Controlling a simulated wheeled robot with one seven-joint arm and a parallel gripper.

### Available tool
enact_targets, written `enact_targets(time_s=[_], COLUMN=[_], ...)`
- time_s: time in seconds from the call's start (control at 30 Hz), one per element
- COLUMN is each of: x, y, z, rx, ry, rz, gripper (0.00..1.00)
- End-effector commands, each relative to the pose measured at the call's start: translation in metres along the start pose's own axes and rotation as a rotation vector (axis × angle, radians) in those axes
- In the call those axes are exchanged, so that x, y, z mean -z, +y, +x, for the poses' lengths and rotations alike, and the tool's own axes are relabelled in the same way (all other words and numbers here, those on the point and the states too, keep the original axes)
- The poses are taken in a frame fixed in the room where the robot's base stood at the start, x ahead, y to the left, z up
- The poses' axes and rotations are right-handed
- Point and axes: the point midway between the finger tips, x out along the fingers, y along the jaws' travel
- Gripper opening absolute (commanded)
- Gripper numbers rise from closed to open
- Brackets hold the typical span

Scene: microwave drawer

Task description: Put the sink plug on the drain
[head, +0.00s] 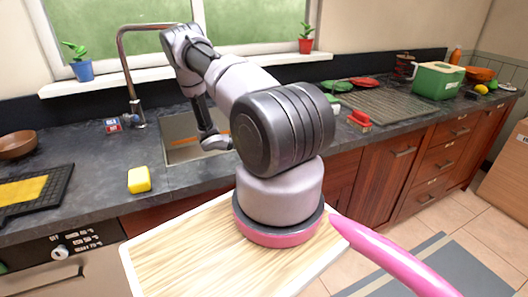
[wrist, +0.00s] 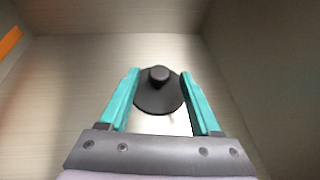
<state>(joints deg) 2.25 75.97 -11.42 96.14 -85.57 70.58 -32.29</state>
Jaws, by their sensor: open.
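The sink plug (wrist: 159,92) is a black disc with a round knob, lying on the floor of the metal sink. My gripper (wrist: 160,76) is open, its two teal fingers on either side of the plug in the wrist view, and it holds nothing. In the head view my gripper (head: 215,141) points down into the sink (head: 178,130), and the plug is hidden there. I cannot make out the drain in either view; the plug or my gripper may cover it.
The sink walls (wrist: 258,75) rise close around my gripper. A tall curved faucet (head: 128,75) stands at the sink's left. A yellow sponge (head: 139,179) lies on the counter in front. An orange strip (wrist: 9,43) shows at the sink's side.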

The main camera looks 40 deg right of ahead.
Motion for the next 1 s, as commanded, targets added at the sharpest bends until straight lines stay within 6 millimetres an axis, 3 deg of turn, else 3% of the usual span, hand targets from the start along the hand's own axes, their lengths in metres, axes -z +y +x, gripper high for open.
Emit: enact_targets(time_s=[0.4,0.6,0.77,0.87,1.0], x=[0.0,0.0,0.0,-0.008,-0.043], y=[0.001,0.0,0.0,0.001,0.0], z=[-0.087,-0.106,-0.11,-0.117,-0.145], rx=[-0.004,-0.002,-0.001,0.007,0.05], ry=[0.002,0.001,0.002,0.021,0.111], rz=[0.0,-0.001,0.0,0.026,0.144], gripper=[0.64,0.64,0.64,0.64,0.64])
